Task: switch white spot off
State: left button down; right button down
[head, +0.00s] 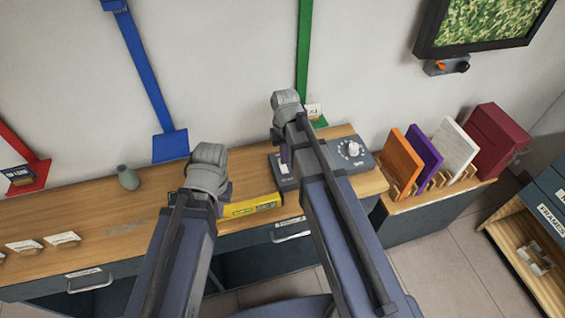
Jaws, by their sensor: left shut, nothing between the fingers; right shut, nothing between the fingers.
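A dark grey control box (364,161) with a white round dial (352,149) stands at the right end of the wooden desk. Left of it is a small grey panel (284,187), partly covered by my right arm. Another small grey box (436,69) with an orange part and a black knob is on the wall under the picture. I cannot read which control belongs to the white spot, and no lit spot is identifiable. My two arms rise from the bottom over the desk.
Red (27,176), blue (170,146) and green (305,60) strips run down the wall. Coloured boards (405,162) stand in a rack at right. The desk is bare around the vase.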

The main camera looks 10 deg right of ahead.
aim_at(284, 171)
notch_tip(284, 171, up, 3)
jog(key=p, duration=0.2)
jog(key=shift+r+p, duration=0.2)
jog(key=shift+p, duration=0.2)
jog(key=s+a+n+h, duration=0.1)
jog(key=s+a+n, duration=0.2)
jog(key=s+a, duration=0.7)
jog(key=s, duration=0.4)
jog(key=shift+s+a, duration=0.15)
jog(key=shift+a, duration=0.1)
